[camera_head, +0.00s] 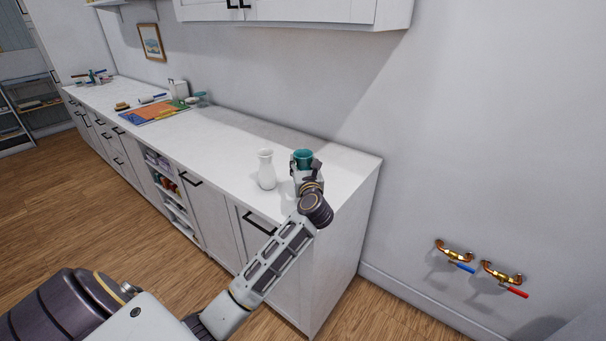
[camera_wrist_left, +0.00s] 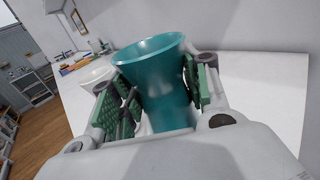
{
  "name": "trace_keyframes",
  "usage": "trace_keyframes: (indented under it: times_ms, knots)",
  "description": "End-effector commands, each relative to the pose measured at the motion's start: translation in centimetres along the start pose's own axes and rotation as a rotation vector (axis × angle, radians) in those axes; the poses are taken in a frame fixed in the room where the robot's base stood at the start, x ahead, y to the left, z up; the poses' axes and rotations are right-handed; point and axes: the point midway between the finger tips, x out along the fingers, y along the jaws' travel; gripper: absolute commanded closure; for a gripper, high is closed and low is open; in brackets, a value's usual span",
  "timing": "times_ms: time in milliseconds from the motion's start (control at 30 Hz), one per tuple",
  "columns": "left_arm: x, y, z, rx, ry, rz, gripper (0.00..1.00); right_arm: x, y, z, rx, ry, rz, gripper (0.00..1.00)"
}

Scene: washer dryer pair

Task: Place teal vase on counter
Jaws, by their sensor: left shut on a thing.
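The teal vase (camera_head: 303,157) is at the right end of the white counter (camera_head: 340,166). Its flared rim shows above my left gripper (camera_head: 308,178), which hides its lower part in the head view. In the left wrist view the vase (camera_wrist_left: 155,75) stands between the two green-padded fingers of my left gripper (camera_wrist_left: 160,100), which is shut on it. The vase looks upright. Its base is hidden, so I cannot tell whether it touches the counter. My right gripper is not in view.
A white vase (camera_head: 266,170) stands on the counter just left of the teal vase. Farther left are a colourful mat (camera_head: 155,110) and small items. Wall cabinets (camera_head: 290,10) hang above. Pipes with valves (camera_head: 480,266) stick out of the wall at right. The counter's middle is clear.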

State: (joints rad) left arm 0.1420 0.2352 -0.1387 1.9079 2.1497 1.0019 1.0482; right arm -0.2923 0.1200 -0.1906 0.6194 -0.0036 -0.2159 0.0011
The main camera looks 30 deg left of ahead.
Motion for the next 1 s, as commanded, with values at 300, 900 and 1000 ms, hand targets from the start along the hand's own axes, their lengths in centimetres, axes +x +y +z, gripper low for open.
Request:
trace_keyframes:
  times_ms: [300,900,1000]
  knots:
    - [0.0,0.0,-3.4,0.004,-0.002,0.000,0.87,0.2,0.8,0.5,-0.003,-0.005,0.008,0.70]
    - [0.0,0.1,-3.9,0.001,0.000,0.001,0.42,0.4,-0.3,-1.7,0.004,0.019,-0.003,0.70]
    - [0.0,0.1,-3.9,0.001,0.000,0.001,0.32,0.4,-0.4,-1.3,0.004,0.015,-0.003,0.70]
